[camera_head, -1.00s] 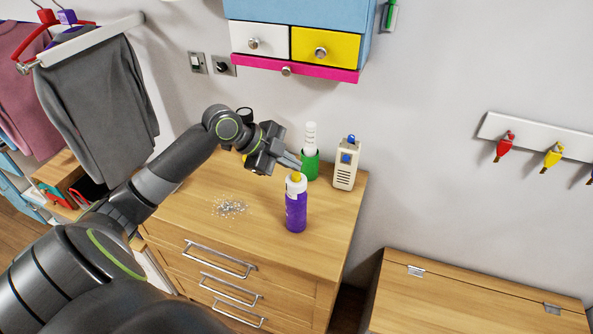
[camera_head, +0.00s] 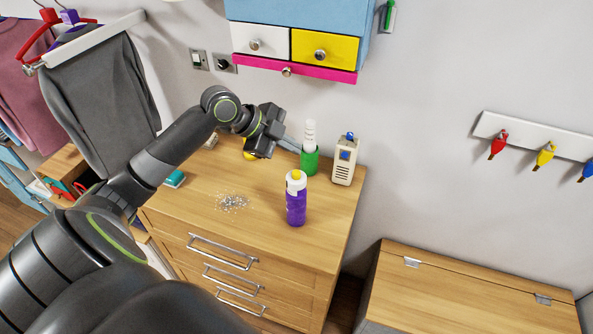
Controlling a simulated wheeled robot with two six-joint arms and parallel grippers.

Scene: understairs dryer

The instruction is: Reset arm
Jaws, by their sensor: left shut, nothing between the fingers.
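My left arm reaches in from the left over the wooden chest of drawers. My left gripper (camera_head: 292,146) is shut and empty, above the back of the chest top (camera_head: 257,183). Its fingertips point right, just left of a green bottle (camera_head: 309,160) with a white top; I cannot tell whether they touch it. A purple bottle (camera_head: 296,205) with a white and yellow cap stands upright in front of the gripper, apart from it. My right gripper is not in view.
A beige device (camera_head: 344,167) with a blue top stands at the back right. Grey specks (camera_head: 232,202) lie on the chest top. A drawer cabinet (camera_head: 290,45) hangs above. Clothes (camera_head: 105,95) hang at left. A wooden box (camera_head: 470,295) stands at lower right.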

